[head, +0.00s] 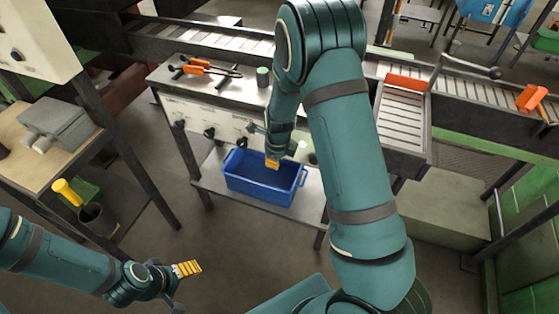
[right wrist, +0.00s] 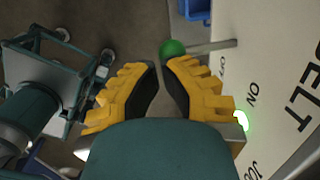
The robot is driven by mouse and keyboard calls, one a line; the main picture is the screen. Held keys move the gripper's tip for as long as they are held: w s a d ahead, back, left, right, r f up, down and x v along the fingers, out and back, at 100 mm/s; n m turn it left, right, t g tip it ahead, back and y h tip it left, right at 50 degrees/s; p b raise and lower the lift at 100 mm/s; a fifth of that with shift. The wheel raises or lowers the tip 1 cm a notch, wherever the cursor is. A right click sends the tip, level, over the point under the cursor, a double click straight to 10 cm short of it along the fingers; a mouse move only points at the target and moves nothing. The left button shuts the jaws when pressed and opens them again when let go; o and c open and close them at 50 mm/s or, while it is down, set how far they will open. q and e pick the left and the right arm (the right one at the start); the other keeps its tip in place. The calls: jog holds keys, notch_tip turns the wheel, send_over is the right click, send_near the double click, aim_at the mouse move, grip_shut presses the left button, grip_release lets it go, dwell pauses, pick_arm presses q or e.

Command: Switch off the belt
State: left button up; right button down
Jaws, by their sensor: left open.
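The control panel (right wrist: 285,75) reads BELT, with ON and a partly hidden word, perhaps OFF. A green lamp (right wrist: 241,120) glows on it below ON. A green ball knob (right wrist: 172,48) on a grey stem stands out from the panel, just beyond my right fingertips, which appear apart from it. My right gripper (right wrist: 163,72) has yellow fingers with dark pads and a narrow gap at the tips. In the head view it reaches down at the bench front (head: 225,127), hiding part of the panel. My left gripper (head: 187,268) is open and empty at lower left.
A blue bin (head: 262,178) sits on the shelf under the bench. Orange-handled tongs (head: 205,68) lie on top. A roller conveyor (head: 404,118) with a red bar stands right. A side table (head: 45,130) with a grey box is left. The floor between is clear.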

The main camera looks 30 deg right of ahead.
notch_tip(320, 180, down, 3)
jog(key=shift+s+a+f, duration=0.1)
jog(key=shift+a, duration=0.05)
dwell(0.3)
jog(key=shift+s+f, duration=0.2)
dwell(0.4)
pick_arm(q)
jog(key=shift+a+r, duration=0.15)
pick_arm(e)
jog(key=shift+r, duration=0.15)
